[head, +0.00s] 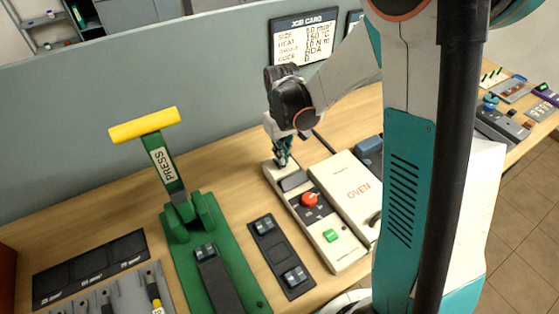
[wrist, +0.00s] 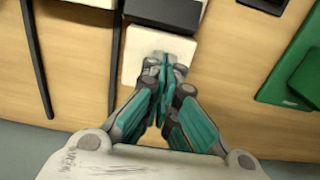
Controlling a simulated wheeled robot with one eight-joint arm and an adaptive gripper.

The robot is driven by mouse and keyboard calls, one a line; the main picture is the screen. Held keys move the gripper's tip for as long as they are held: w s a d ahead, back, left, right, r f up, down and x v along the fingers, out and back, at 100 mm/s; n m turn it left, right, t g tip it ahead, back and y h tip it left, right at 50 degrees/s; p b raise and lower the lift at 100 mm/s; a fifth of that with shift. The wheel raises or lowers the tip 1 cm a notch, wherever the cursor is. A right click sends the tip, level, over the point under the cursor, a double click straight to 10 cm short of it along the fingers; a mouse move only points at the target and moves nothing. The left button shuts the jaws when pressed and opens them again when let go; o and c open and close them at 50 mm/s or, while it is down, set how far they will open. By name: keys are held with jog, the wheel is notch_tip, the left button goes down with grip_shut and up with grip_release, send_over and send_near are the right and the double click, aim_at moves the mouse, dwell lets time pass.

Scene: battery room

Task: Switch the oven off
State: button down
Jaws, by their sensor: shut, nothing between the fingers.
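The oven (head: 352,187) is a cream box with red "OVEN" lettering on the bench. Along its left side runs a long cream control panel (head: 343,258) with a dark grey block (head: 294,180), a red knob (head: 310,199) on a dark plate and a green button (head: 331,236). My gripper (head: 281,160) is shut and empty over the far end of this panel, beyond the dark block. In the wrist view the closed fingertips (wrist: 163,62) are over the cream end of the panel (wrist: 135,60); I cannot tell whether they touch it. The knob and button are outside that view.
A green press (head: 190,220) with a yellow handle stands left. A dark plate with two switches (head: 278,255) lies between it and the panel. A job card (head: 302,38) hangs on the grey partition behind. Bench space left of the panel's far end is clear.

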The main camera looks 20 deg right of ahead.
jog(key=shift+r+p, duration=1.4)
jog(key=shift+r, duration=1)
jog(key=s+r+m+t+b, duration=0.1)
jog(key=s+r+t+b, duration=0.1)
jog(key=s+r, duration=0.3)
jog(key=s+r+m+t+b, duration=0.1)
jog(key=s+r+t+b, duration=0.2)
jog(key=s, duration=1)
jog(key=shift+s+r+t, duration=0.2)
jog(key=shift+r+t, duration=0.9)
jog(key=shift+r, duration=0.4)
